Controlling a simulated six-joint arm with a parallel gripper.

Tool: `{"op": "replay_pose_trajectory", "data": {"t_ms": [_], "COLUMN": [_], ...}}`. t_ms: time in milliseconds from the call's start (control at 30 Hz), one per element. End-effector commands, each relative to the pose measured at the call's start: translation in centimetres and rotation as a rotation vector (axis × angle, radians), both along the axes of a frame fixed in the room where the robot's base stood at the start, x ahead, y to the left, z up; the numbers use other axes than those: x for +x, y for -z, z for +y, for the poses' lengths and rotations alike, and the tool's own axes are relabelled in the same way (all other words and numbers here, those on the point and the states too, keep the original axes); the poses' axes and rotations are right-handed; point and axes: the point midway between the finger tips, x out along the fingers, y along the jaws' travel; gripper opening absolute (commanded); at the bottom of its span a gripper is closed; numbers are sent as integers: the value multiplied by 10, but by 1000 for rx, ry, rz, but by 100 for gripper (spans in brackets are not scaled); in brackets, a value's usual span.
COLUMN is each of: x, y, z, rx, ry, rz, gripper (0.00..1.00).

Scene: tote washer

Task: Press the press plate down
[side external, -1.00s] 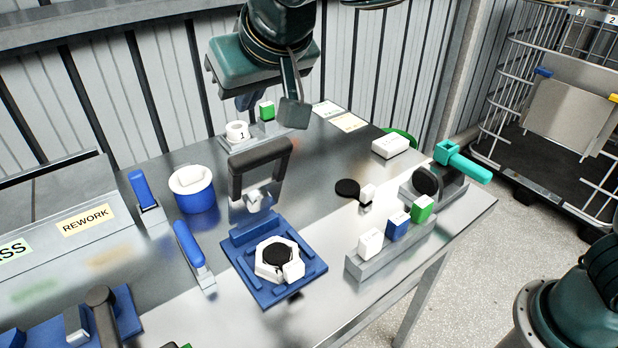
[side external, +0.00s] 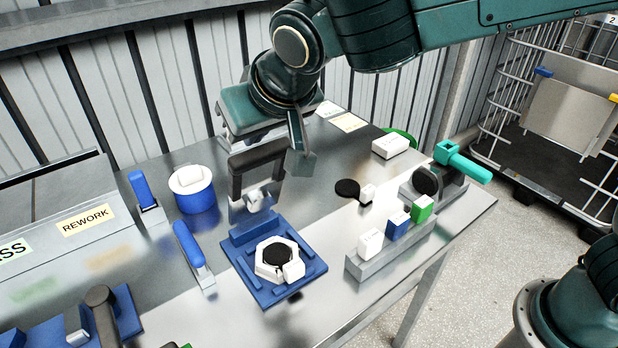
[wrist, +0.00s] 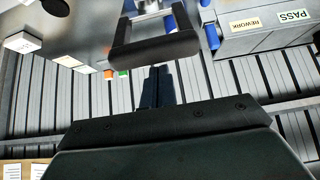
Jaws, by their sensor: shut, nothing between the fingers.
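A dark arch-shaped handle (side external: 260,165) stands over a shiny metal piece behind the blue fixture (side external: 275,262); which part is the press plate I cannot tell for sure. The fixture holds a white hexagonal part (side external: 262,270) with a black disc (side external: 277,253) in it. The dark arch also shows in the wrist view (wrist: 155,50), just beyond my gripper (wrist: 155,72). My gripper is shut and empty, with its fingers pointing toward the arch. I see no clear contact.
A blue cup with a white lid (side external: 193,190) and blue-handled clamps (side external: 190,245) stand left. A grey rack (side external: 390,245) with white, blue and green blocks stands right, near a teal-handled clamp (side external: 460,162). A white box (side external: 391,146) lies further back.

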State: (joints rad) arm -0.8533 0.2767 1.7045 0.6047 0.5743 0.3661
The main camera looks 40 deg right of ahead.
Motion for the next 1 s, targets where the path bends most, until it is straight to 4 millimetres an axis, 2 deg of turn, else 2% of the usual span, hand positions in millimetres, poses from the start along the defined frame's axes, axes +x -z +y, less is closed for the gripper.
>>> {"op": "replay_pose_trajectory", "data": {"t_ms": [267, 467, 667, 1000], "x": [-1, -11, -34, -82], "y": [0, 3, 11, 40], "z": [0, 0, 0, 0], "rx": [0, 1, -2, -4], "ry": [0, -1, -4, -5], "rz": [0, -1, 1, 2], "gripper": [0, 0, 0, 0]}}
